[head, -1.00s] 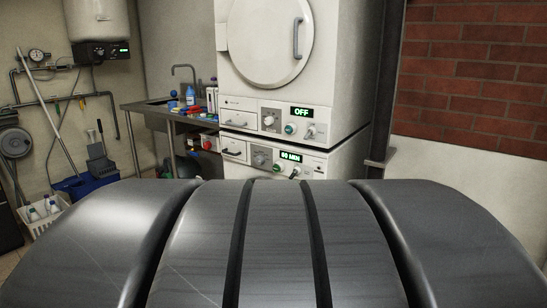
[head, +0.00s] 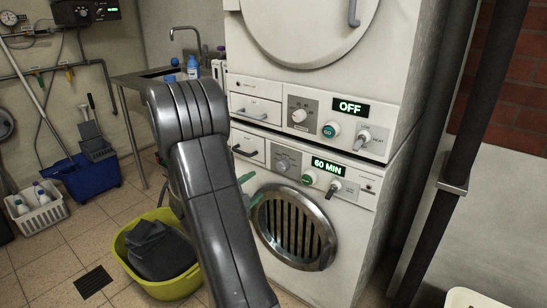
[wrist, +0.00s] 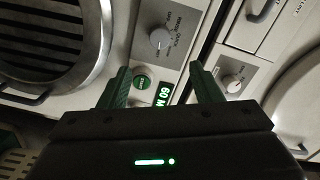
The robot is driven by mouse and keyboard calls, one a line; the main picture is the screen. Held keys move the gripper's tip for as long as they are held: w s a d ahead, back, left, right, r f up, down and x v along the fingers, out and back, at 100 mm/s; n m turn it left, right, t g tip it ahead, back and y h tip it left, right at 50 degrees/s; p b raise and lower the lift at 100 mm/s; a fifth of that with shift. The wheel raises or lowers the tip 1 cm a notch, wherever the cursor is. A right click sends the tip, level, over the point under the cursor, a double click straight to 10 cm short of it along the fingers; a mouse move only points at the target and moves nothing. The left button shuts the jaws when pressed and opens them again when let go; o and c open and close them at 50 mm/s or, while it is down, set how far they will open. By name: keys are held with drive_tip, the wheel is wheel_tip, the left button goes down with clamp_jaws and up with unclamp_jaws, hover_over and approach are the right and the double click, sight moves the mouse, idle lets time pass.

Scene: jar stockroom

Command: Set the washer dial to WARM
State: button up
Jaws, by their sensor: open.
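Two white machines are stacked; no label tells me which is the washer.
A yellow-green tub (head: 190,285) with dark cloth stands on the floor left of the machines. The lower machine's round grilled door (head: 295,228) is below its panel. A dark post (head: 455,130) stands at the right. A switch (head: 335,187) sticks out right of the lower button.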

sight(280, 167)
drive_tip(key=shift+m+h, duration=0.3)
drive_tip(key=x, duration=0.7)
drive_tip(key=b+x, duration=0.1)
drive_tip(key=x, duration=0.5)
drive_tip(key=shift+w+d+f, duration=0.15)
drive_tip(key=shift+w+f, duration=0.05)
drive_tip(key=shift+w, duration=0.15)
drive_tip(key=c, duration=1)
